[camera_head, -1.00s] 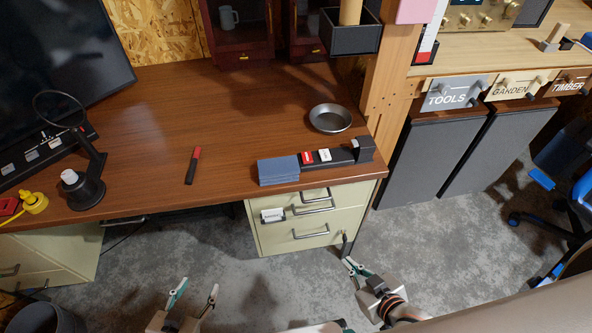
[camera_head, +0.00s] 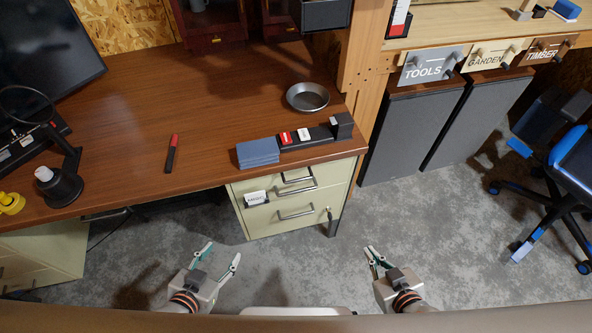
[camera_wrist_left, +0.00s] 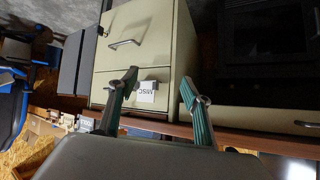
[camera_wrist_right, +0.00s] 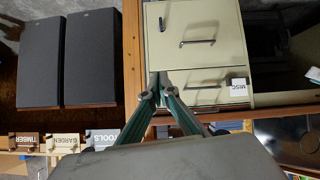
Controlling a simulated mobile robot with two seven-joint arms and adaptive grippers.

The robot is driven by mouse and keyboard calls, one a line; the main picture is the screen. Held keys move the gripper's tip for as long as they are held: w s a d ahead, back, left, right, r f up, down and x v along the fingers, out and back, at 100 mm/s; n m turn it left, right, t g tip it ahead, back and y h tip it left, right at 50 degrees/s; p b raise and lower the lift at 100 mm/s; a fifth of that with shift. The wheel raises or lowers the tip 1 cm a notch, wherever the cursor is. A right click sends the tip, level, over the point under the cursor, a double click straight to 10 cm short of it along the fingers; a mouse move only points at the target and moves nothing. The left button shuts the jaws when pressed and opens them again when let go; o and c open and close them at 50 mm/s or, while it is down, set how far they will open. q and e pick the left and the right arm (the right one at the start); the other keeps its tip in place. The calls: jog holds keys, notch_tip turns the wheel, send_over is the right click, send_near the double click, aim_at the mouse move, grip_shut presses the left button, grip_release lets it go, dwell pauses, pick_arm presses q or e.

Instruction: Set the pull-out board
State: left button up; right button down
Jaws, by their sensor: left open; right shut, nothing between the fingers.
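The cream drawer pedestal (camera_head: 290,205) stands under the right part of the brown desk. It has an upper handle (camera_head: 298,177) close under the desktop, a lower drawer handle (camera_head: 296,213) and a white MISC card (camera_head: 255,198). I cannot make out a separate pull-out board; the upper front looks closed. My left gripper (camera_head: 222,252) is open and empty, in front of and below the pedestal's left side; its fingers also show in the left wrist view (camera_wrist_left: 160,78). My right gripper (camera_head: 372,252) is shut and empty, to the pedestal's right; it also shows in the right wrist view (camera_wrist_right: 159,76).
On the desktop (camera_head: 210,110) are blue blocks (camera_head: 258,153) near the front edge, a black strip with tags (camera_head: 305,137), a metal bowl (camera_head: 308,97) and a red-black marker (camera_head: 172,153). Grey panels stand at right. A blue chair (camera_head: 565,170) is far right.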

aim_at(302, 179)
dwell(0.3)
